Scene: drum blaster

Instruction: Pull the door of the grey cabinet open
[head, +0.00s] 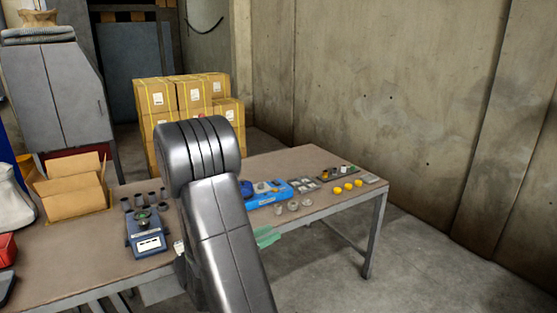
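The grey cabinet (68,95) stands at the far left, behind the table. It has a sloped upper right side and a thin vertical seam down its front.
A brown table (85,250) spans the foreground, holding an open cardboard box (75,200) below the cabinet, a blue device (148,232), a blue tool (265,194) and small parts. Stacked boxes (160,95) stand behind. A teal piece (266,237) shows beside my arm. Floor is clear at right.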

